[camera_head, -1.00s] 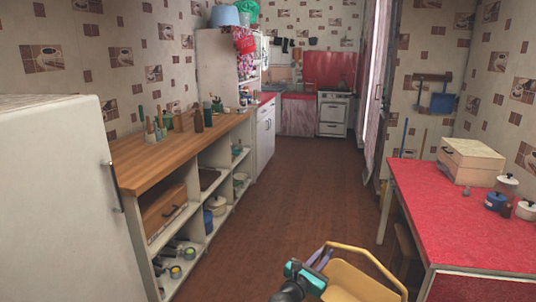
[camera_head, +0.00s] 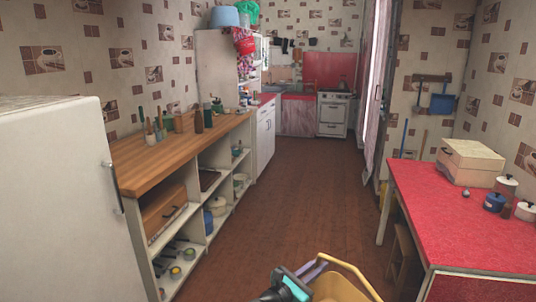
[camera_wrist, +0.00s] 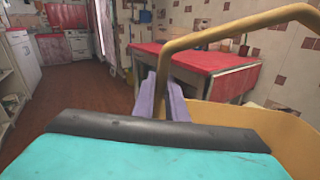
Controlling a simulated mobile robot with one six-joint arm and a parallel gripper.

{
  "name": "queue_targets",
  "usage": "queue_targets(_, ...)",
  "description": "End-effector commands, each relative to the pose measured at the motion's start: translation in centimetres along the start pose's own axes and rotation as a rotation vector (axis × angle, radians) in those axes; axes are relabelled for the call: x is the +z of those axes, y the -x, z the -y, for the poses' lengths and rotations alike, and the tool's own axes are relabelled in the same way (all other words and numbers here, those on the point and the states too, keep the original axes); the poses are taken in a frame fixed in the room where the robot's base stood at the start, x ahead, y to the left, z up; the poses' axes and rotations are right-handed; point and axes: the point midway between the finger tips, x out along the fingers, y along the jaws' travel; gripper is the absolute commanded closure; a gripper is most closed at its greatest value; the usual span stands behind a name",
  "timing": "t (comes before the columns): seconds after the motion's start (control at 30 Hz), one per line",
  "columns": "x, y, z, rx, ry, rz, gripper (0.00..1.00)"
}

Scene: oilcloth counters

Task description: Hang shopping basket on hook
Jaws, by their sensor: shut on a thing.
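The shopping basket (camera_head: 338,290) is yellow with a curved tan handle. It is at the bottom edge of the head view, partly cut off. My gripper (camera_head: 311,271), with a teal body and purple fingers, is shut on the basket at its left side. In the wrist view the purple fingers (camera_wrist: 166,105) meet the basket (camera_wrist: 255,125) near the foot of the handle, and the handle arches to the right. The exact grip is partly hidden. A wooden wall rail (camera_head: 433,78) at the back right has a blue item on it; I cannot make out a free hook.
A red-topped table (camera_head: 450,215) stands at the right, with a box (camera_head: 470,162) and several pots. A wooden-topped shelf unit (camera_head: 180,150) and a white fridge (camera_head: 55,200) line the left. The brown floor (camera_head: 305,185) between is clear.

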Motion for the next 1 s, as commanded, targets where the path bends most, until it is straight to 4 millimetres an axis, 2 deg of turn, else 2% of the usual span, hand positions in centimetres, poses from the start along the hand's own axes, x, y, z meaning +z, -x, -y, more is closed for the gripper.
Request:
queue_targets(0.03,0.1,0.1,0.8,-0.017,0.002,0.004,1.0)
queue_targets(0.2,0.1,0.1,1.7,-0.057,0.001,0.009,1.0)
queue_targets(1.0,-0.1,-0.5,1.6,-0.065,0.004,0.008,1.0)
